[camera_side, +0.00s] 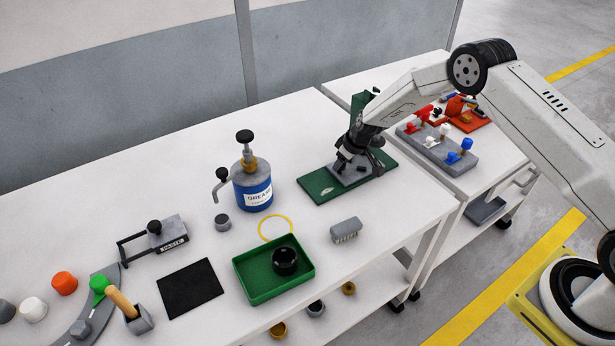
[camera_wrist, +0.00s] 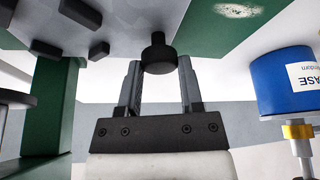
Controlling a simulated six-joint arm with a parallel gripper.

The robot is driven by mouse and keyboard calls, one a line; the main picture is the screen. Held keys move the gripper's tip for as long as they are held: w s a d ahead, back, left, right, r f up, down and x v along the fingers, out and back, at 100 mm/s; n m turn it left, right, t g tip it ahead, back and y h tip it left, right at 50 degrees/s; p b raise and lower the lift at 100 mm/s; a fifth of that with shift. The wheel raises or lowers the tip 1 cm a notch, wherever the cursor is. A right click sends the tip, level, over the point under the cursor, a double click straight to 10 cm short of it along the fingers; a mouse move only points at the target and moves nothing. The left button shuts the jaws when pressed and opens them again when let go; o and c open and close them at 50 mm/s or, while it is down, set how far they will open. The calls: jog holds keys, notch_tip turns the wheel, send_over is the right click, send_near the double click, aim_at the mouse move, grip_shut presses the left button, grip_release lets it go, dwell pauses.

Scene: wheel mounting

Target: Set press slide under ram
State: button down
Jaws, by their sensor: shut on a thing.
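The green press (camera_side: 320,190) stands at the right end of the main table, with a flat green base and a green column (camera_side: 361,103) behind my arm. The grey press slide (camera_side: 341,178) lies on the base. In the wrist view the slide's grey plate (camera_wrist: 55,22) shows at the upper left, with dark blocks on it. My gripper (camera_side: 351,152) is low over the slide, its fingers on either side of a black knob (camera_wrist: 157,52) at the slide's edge. My gripper is shut on this knob. The ram is largely hidden behind my wrist, so its alignment with the slide cannot be told.
A blue grease can (camera_side: 253,190) stands left of the press. A grey brush-like block (camera_side: 345,231) and a green tray (camera_side: 270,291) with a black ring (camera_side: 285,261) lie in front. A grey rack with coloured handles (camera_side: 440,150) is on the table at right.

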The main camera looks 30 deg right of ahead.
jog(key=shift+c, duration=1.2)
grip_release()
jog(key=shift+r, duration=0.1)
jog(key=a+v, duration=0.1)
jog(key=v, duration=0.6)
jog(key=shift+d+r, duration=0.25)
jog(key=shift+d, duration=0.25)
jog(key=shift+s, duration=0.15)
